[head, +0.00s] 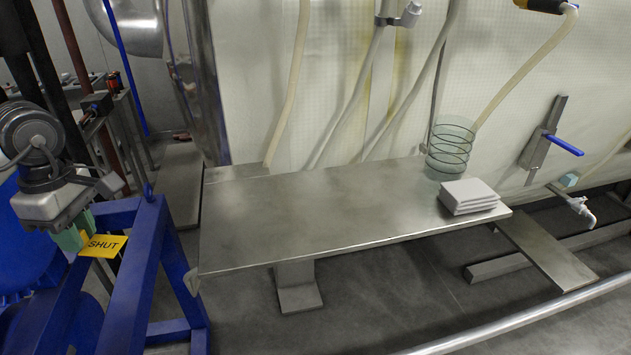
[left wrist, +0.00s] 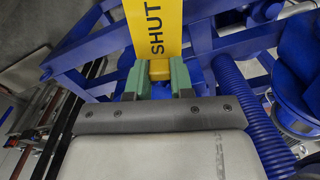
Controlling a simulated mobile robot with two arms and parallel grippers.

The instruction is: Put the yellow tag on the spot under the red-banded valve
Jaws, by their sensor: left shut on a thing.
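The yellow tag (head: 104,246) reads "SHUT". My left gripper (head: 74,236) is at the left of the head view, shut on the tag's edge with its green fingertips. It holds the tag up beside a blue frame, left of the metal bench. The left wrist view shows the tag (left wrist: 154,28) sticking out beyond the two fingers (left wrist: 157,78). No red-banded valve and no marked spot can be made out in these frames. My right gripper is not in view.
A steel bench (head: 300,215) runs across the middle and is mostly bare. A glass cylinder (head: 450,149) and a folded white cloth stack (head: 468,195) are at its right end. A blue-handled lever (head: 563,145) is on the wall. A blue frame (head: 135,270) stands near my left gripper.

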